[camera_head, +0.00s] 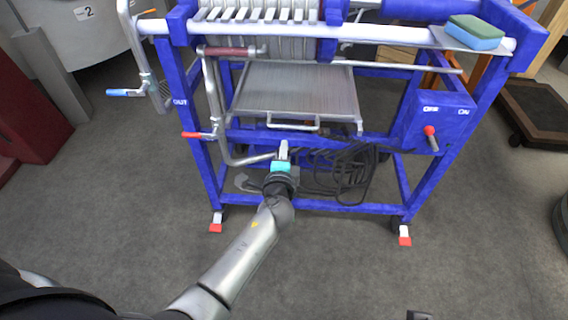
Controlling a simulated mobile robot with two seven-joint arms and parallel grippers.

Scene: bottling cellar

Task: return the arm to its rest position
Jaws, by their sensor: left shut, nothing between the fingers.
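My left arm comes in from the lower left of the head view. Its gripper (283,150) is shut and empty, pointing away from me in front of the blue-framed filter machine (320,197). In the picture it overlaps the end of a grey pipe and lies just below the handle of the machine's metal drip tray (300,88). I cannot tell whether the gripper touches the pipe. My right gripper is not clearly seen; only a small dark piece shows at the bottom edge.
The machine has a red-knobbed switch lever (430,135) at right and red- and blue-handled valves at left. A green-and-blue sponge (474,33) sits on top right. A dark dolly (537,112) stands right. The front floor is clear.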

